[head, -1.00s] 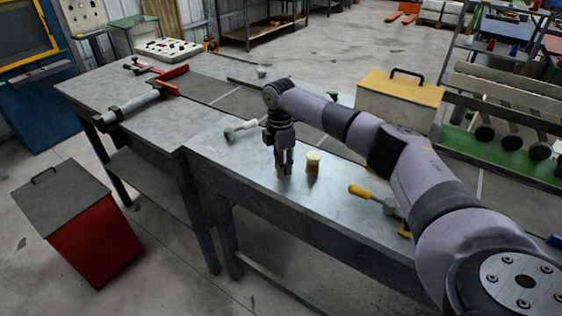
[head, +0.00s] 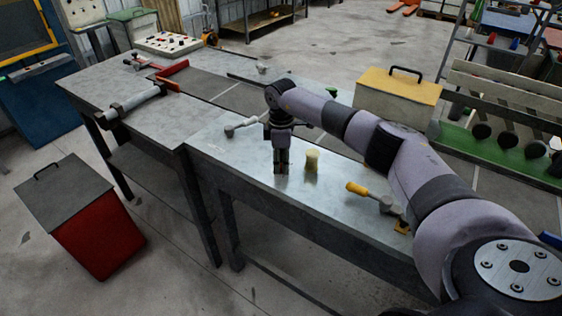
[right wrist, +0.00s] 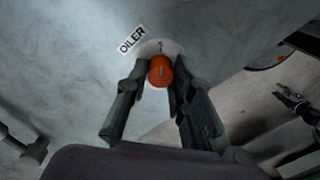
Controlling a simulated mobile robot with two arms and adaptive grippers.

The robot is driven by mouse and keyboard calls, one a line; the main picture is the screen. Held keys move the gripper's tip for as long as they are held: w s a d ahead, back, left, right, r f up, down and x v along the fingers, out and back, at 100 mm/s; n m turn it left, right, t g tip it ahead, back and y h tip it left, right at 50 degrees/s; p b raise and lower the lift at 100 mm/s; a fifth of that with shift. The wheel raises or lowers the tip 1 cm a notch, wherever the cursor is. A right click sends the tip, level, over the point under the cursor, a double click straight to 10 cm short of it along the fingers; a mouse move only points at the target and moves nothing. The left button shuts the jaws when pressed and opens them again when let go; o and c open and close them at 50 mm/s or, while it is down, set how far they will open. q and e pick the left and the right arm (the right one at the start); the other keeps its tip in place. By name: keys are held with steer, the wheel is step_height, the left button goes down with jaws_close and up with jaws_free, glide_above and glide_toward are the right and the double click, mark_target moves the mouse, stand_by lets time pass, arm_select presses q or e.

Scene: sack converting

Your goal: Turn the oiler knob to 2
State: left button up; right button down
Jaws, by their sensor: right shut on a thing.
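The oiler knob (right wrist: 160,71) is a small orange-red knob with a pale pointer line on its top. It sits on a white round dial (right wrist: 174,48) beside a label (right wrist: 131,38) reading OILER. A small mark shows on the dial above the knob, too small to read surely. My right gripper (right wrist: 160,84) is shut on the knob, one dark finger on each side. In the head view my right gripper (head: 281,170) points down at the metal bench top (head: 230,170) and hides the knob. My left gripper is in neither view.
A yellowish cylinder (head: 312,160) stands just right of the gripper. A yellow-handled tool (head: 370,193) lies further right, and a pale-headed tool (head: 240,126) lies behind left. A yellow-lidded box (head: 397,97) stands behind. The bench's front left is clear.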

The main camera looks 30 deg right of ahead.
mark_target(281, 164)
steer(key=c, duration=1.4)
jaws_free()
steer(key=shift+o, duration=0.2)
step_height(281, 164, up, 12)
steer(key=shift+w+d, duration=0.15)
steer(key=shift+w, duration=0.05)
